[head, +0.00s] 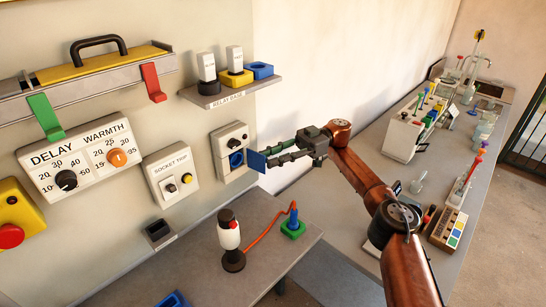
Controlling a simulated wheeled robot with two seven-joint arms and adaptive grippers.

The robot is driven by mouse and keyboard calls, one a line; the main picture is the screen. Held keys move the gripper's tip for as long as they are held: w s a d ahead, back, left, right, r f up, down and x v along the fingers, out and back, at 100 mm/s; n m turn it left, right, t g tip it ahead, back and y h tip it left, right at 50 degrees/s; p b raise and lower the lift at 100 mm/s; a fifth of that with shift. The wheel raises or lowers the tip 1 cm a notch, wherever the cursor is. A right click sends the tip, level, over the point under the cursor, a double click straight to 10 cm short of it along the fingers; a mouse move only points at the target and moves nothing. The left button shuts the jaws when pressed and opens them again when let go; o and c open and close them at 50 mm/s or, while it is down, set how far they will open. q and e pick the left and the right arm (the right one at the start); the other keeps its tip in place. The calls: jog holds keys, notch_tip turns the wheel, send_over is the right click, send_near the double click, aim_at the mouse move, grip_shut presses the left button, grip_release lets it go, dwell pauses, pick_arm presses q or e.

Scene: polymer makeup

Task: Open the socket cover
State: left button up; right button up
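The socket box (229,146) is a white wall box with a dark knob on top and a blue round socket (236,160) below it. Its blue cover (256,160) stands swung out from the wall at the right side of the socket, so the socket face shows. My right gripper (268,158) reaches in from the right. Its two dark fingers look apart, with their tips at the right side of the cover. Whether they touch it is hard to tell. My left gripper is not in view.
A shelf (230,92) with relay blocks is above the socket box. The socket trip box (170,174) is to its left. Below, a bench (200,275) holds a red-and-white plug-like handle (229,236) and a green block (293,228) with an orange cable.

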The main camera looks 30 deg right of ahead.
jog(key=shift+o, duration=0.3)
jog(key=shift+d, duration=0.15)
jog(key=shift+r, duration=0.1)
notch_tip(320, 180, up, 10)
dwell(0.4)
